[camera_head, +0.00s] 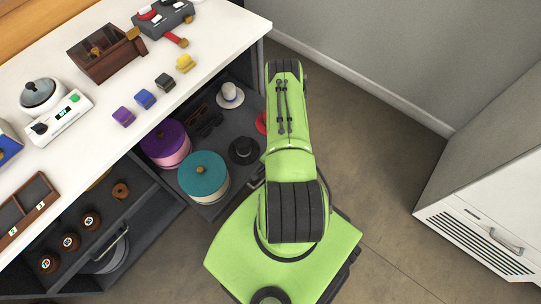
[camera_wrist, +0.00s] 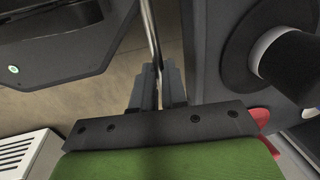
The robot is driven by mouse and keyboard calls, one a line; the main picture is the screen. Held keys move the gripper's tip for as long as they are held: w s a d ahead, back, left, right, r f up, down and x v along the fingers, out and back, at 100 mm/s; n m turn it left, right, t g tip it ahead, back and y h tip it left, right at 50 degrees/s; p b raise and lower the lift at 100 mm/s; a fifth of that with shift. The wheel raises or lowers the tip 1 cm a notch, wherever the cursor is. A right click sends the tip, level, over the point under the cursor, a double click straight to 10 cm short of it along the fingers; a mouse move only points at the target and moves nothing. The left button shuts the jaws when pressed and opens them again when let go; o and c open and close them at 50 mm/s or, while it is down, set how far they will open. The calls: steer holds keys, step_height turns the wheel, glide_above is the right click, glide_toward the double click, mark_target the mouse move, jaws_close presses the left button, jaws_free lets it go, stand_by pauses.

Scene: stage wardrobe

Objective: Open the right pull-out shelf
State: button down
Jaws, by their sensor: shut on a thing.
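The right pull-out shelf (camera_head: 221,127) is dark grey and stands out in front of the white counter, with hat boxes and hats on it. Its handle (camera_head: 256,181) shows partly beside my green arm in the head view. In the wrist view the handle is a thin metal bar (camera_wrist: 151,28) running between my fingers. My gripper (camera_wrist: 158,80) is shut on this bar. My arm hides the gripper in the head view. The shelf's grey edge and a black hat (camera_wrist: 291,50) are at the right of the wrist view.
A teal-lidded box (camera_head: 204,172) and a purple-lidded box (camera_head: 165,142) stand on the shelf. The left shelf (camera_head: 150,190) holds several brown spools. The white counter (camera_head: 120,85) carries small items. A white cabinet (camera_head: 490,200) stands at the right, with bare floor (camera_head: 375,140) between.

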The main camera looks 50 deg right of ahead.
steer(key=c, duration=1.2)
jaws_free()
steer(key=shift+o, duration=0.2)
step_height(320, 180, up, 16)
steer(key=s+p, duration=0.3)
steer(key=p, duration=0.2)
steer(key=shift+f+p, duration=0.25)
steer(key=shift+p, duration=0.05)
